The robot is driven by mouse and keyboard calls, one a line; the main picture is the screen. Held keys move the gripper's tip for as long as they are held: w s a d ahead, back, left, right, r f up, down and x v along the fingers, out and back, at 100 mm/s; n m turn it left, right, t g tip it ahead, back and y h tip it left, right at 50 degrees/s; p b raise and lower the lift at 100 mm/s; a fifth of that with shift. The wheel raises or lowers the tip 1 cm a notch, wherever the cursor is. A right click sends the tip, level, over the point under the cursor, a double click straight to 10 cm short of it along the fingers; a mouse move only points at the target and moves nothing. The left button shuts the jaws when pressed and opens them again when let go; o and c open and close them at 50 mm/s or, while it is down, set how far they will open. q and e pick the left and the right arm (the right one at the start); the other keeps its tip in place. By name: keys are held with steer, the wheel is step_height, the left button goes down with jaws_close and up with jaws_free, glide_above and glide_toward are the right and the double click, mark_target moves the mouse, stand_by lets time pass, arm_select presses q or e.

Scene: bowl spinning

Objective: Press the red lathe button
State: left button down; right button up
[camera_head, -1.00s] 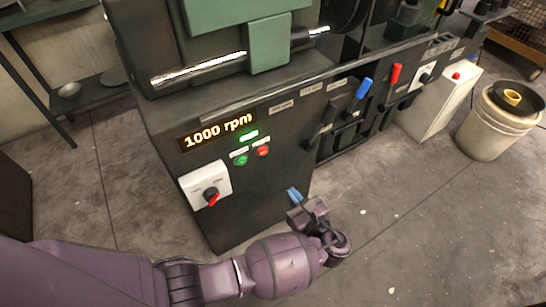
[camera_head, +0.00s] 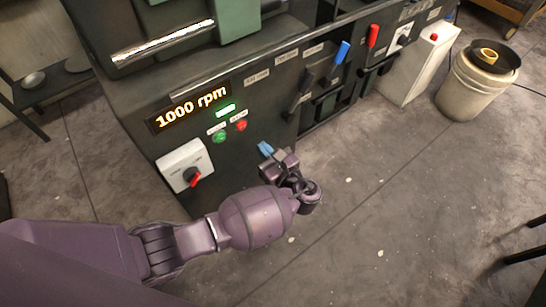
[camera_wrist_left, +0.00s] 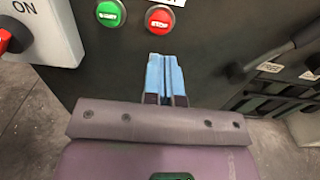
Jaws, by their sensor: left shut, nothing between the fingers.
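The red lathe button (camera_head: 241,126) is on the dark front panel of the lathe (camera_head: 254,100), right of the green button (camera_head: 219,137). In the left wrist view the red button (camera_wrist_left: 160,18), marked STOP, sits above the closed fingertips, and the green button (camera_wrist_left: 110,12), marked START, is to its left. My left gripper (camera_head: 266,149) has blue fingertips, is shut and empty, and is below and right of the red button, apart from it in the picture. The fingertips also show in the left wrist view (camera_wrist_left: 165,75). My right gripper is not in view.
A white switch box (camera_head: 184,166) with a red knob is left of the buttons. The display (camera_head: 190,107) reads 1000 rpm. Levers with blue (camera_head: 342,52) and red (camera_head: 372,36) handles stick out to the right. A white bucket (camera_head: 468,90) stands on the floor at right.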

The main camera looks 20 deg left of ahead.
mark_target(243, 126)
arm_select(q)
steer(key=b+x, duration=0.1)
steer(key=x, duration=0.5)
steer(key=shift+w+a+f, duration=0.15)
steer(key=shift+a, duration=0.1)
steer(key=shift+w+a+b, duration=0.35)
steer(key=shift+w+a, duration=0.05)
steer(key=shift+a, duration=0.1)
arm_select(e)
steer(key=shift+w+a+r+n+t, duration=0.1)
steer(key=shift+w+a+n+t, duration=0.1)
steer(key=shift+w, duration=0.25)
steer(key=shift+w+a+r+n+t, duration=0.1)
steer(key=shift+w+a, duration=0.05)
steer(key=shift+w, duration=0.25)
arm_select(q)
steer(key=shift+r, duration=0.2)
